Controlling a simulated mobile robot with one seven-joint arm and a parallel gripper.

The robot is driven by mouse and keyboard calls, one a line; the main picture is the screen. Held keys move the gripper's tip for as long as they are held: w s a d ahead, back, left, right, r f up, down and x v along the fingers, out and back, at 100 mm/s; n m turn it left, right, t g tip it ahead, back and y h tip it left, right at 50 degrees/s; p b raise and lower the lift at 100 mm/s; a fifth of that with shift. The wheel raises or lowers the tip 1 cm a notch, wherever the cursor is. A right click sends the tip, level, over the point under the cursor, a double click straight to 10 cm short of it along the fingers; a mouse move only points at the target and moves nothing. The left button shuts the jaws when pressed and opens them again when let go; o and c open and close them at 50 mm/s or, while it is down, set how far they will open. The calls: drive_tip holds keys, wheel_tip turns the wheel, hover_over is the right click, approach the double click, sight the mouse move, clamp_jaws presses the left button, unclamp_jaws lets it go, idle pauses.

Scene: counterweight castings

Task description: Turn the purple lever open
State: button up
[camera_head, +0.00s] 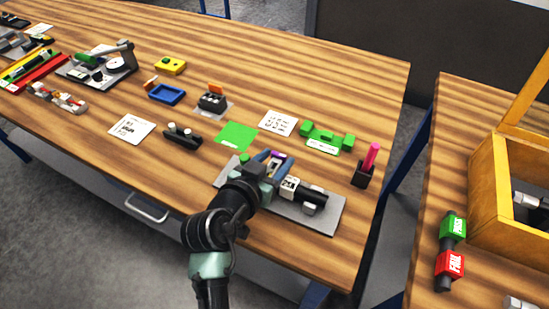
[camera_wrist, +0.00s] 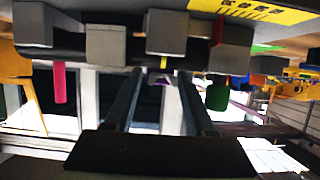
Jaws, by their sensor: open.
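The purple lever (camera_head: 277,155) shows as a small purple patch between the fingers of my gripper (camera_head: 272,163) in the head view. It belongs to, or stands at, the fixture on a grey plate (camera_head: 328,222) near the table's front right. In the wrist view, a small purple patch (camera_wrist: 171,81) shows between the two dark fingers of my gripper (camera_wrist: 158,88). The fingers are apart, one on each side of it. I cannot tell whether either touches it. Most of the lever is hidden by my gripper and wrist.
A wooden box (camera_head: 505,190) is on the right table.

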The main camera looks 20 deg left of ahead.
clamp_jaws()
